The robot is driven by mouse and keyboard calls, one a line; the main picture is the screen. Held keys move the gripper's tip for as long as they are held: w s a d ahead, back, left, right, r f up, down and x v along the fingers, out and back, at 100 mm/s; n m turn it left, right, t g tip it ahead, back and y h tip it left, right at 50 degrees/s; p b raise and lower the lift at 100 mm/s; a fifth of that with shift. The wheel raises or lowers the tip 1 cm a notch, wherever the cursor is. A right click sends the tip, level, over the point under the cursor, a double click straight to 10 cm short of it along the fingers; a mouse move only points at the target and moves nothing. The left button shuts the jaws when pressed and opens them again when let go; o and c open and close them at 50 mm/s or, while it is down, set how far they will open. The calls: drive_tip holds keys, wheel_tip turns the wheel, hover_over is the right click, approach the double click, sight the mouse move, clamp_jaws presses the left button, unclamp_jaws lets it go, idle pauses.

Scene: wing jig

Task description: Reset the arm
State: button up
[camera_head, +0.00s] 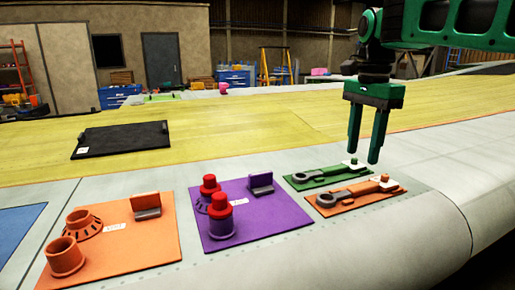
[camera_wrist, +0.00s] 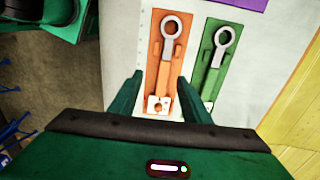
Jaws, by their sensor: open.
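My green gripper (camera_head: 364,148) is open and empty. In the head view it hangs fingers down above the right end of the green tool board and the orange tool board. In the wrist view the two fingers of my gripper (camera_wrist: 161,98) stand apart around the near end of the orange board. The orange board (camera_head: 345,208) carries a grey ring-ended tool (camera_wrist: 171,30). The green board (camera_head: 310,184) carries a similar tool (camera_wrist: 223,38). Both boards lie on the pale wing surface (camera_head: 425,180).
A purple board (camera_head: 270,219) with red-topped cylinders and an orange board (camera_head: 150,252) with orange cups lie to the left. A black mat (camera_head: 122,139) lies on the yellow surface (camera_head: 235,130) behind. The wing's rounded edge (camera_head: 440,235) is at the front right.

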drive_tip(key=s+d+f+n, duration=0.3)
drive_tip(key=s+d+f, duration=0.8)
drive_tip(key=s+d, duration=0.25)
drive_tip(key=s+d+f+n, duration=0.3)
drive_tip(key=s+f, duration=0.8)
drive_tip(key=s, duration=0.4)
drive_tip(key=shift+s+d+f+n, duration=0.2)
drive_tip(key=shift+s+f+n, duration=0.1)
drive_tip(key=shift+n, duration=0.2)
